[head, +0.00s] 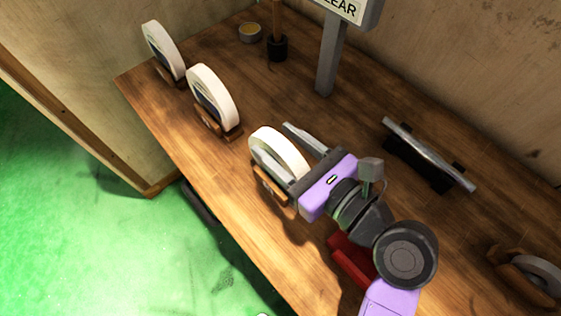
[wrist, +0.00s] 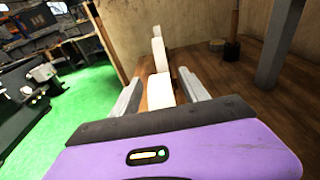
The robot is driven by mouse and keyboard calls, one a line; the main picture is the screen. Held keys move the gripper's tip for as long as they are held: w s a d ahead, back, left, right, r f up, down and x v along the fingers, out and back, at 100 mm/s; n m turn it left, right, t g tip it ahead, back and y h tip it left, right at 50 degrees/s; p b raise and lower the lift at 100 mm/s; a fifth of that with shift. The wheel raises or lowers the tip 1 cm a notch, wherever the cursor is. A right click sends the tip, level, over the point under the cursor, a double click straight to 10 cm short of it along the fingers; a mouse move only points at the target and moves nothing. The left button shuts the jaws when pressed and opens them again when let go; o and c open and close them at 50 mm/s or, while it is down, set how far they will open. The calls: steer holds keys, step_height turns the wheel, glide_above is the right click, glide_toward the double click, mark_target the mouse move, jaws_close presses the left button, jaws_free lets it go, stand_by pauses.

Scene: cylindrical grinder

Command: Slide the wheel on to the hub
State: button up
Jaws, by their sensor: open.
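Several white grinding wheels stand upright in brown wooden holders on the bench. The nearest wheel (head: 279,152) in the row on the left is right in front of my gripper (wrist: 160,76). In the wrist view this wheel (wrist: 160,88) appears between the two open fingers, with a gap on each side. In the head view one finger lies on its far side; the other is mostly hidden. Two more wheels (head: 213,97) (head: 163,50) stand farther along the row. I cannot make out the hub in either view.
The wooden bench (head: 350,120) carries a sign post (head: 329,65), a dark stand with a metal bar (head: 428,152), a round tin (head: 250,33) and a black pot (head: 277,47). Another wheel (head: 543,270) is at lower right. Dark machinery (wrist: 30,85) stands beyond the green floor (wrist: 75,82).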

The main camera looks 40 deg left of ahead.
jaws_close()
stand_by(1.2)
steer(key=shift+r, duration=0.2)
